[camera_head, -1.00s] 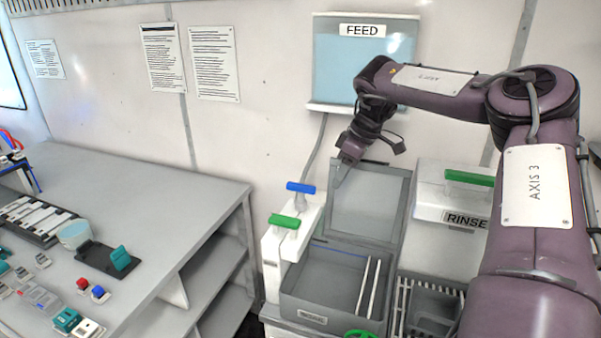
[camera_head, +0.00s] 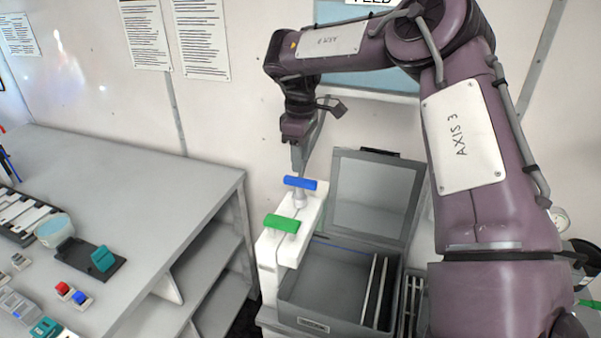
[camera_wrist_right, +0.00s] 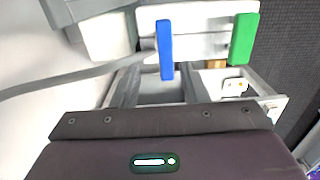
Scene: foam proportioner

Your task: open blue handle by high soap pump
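The blue handle (camera_head: 300,183) is a short T-bar on a pale stem, on top of the white pump housing (camera_head: 312,207). A green handle (camera_head: 282,222) of like shape sits nearer on that housing. My right gripper (camera_head: 297,160) points down just above and behind the blue handle, seemingly apart from it. Its fingers look narrow and edge-on, so I cannot tell their opening. In the right wrist view the blue handle (camera_wrist_right: 166,50) is near the top middle, with the green handle (camera_wrist_right: 243,38) to its right. My left gripper is not in view.
An open grey bin (camera_head: 336,275) with a raised lid (camera_head: 372,200) stands right of the pump housing. A grey bench (camera_head: 130,200) with small parts is at the left. The wall is close behind the gripper, and a grey hose (camera_wrist_right: 70,78) runs beside the blue handle.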

